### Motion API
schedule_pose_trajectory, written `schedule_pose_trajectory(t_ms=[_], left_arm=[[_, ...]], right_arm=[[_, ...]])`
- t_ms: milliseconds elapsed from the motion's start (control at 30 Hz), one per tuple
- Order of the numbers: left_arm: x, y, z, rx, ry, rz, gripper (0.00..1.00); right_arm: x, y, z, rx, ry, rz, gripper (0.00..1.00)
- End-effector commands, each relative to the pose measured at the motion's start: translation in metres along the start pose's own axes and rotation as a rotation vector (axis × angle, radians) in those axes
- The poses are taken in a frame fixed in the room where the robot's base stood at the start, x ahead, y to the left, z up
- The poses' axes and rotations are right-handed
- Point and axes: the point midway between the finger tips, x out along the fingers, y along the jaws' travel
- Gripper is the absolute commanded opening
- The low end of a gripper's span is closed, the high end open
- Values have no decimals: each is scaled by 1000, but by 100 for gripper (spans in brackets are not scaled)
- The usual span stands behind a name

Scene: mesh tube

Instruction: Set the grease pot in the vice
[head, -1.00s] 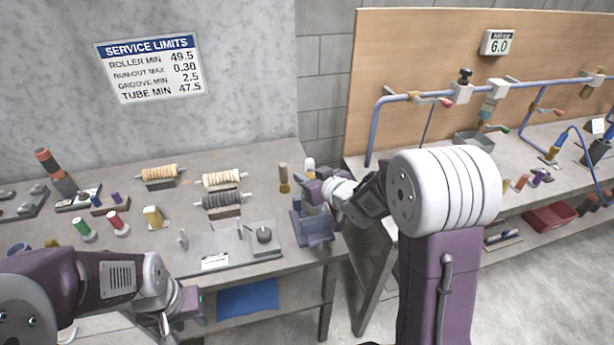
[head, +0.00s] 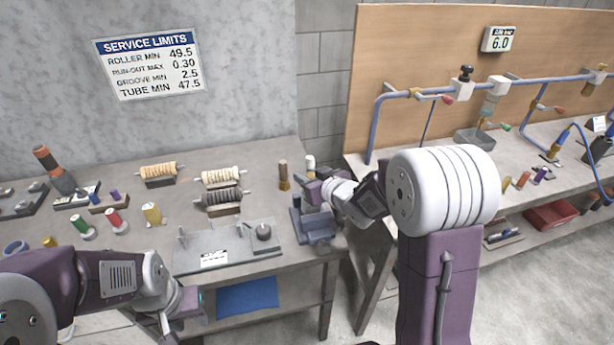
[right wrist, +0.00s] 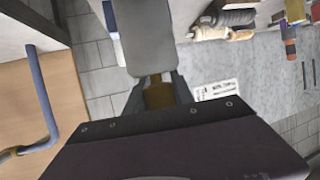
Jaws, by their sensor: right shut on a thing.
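My right gripper (head: 310,190) is at the vice (head: 316,231), a blue-grey block at the right end of the left bench. In the right wrist view the gripper (right wrist: 155,80) is shut on a brown-gold piece (right wrist: 158,96), which I take for the grease pot. Most of it is hidden by the fingers. A plain grey block shape (right wrist: 147,38) lies just beyond the fingertips; I cannot tell whether pot and vice touch. My left gripper (head: 190,304) is low at the bench's front edge, apart from these things; its jaw opening is unclear.
A brown-topped piece with a brass base (head: 284,176) stands behind the vice. A grey fixture plate (head: 215,258) lies left of the vice. Several rollers (head: 222,178) and coloured spools (head: 117,223) fill the bench behind. A gap separates it from the right bench with blue pipes (head: 376,130).

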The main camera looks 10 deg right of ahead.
Motion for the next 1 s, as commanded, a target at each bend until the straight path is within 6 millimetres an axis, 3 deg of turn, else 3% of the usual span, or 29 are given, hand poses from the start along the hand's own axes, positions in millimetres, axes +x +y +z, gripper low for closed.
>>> schedule_pose_trajectory(t_ms=[1000], left_arm=[[11, 0, 1, 0, 0, 0, 36]], right_arm=[[5, 0, 11, 0, 2, 0, 0]])
